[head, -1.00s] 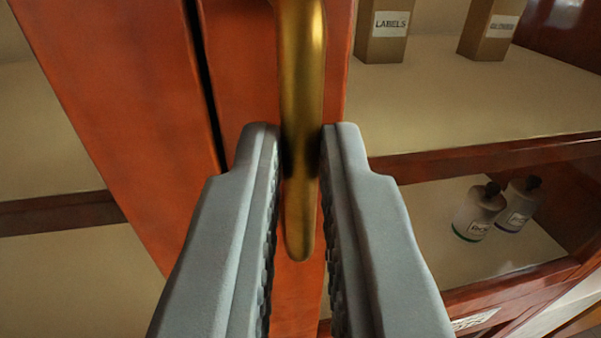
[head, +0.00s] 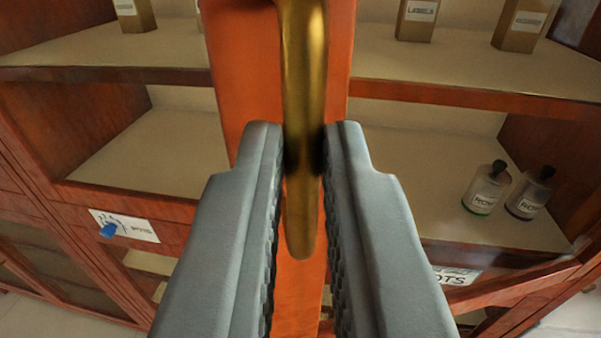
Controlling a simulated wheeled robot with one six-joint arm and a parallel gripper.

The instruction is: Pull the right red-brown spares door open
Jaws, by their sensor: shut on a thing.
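The red-brown door's frame edge (head: 230,70) stands upright in the middle of the head view, with a brass bar handle (head: 304,60) on it. My gripper (head: 304,150) is shut on the handle, one grey finger on each side near its lower end. The door stands away from the cabinet, whose open shelves show on both sides of it. My fingers hide the lower part of the door frame.
Boxes, one marked LABELS (head: 417,18), stand on the upper shelf (head: 480,65). Two small bottles (head: 486,188) stand on the lower shelf at right. A white label plate with a blue item (head: 124,226) is at lower left. Floor shows at the bottom corners.

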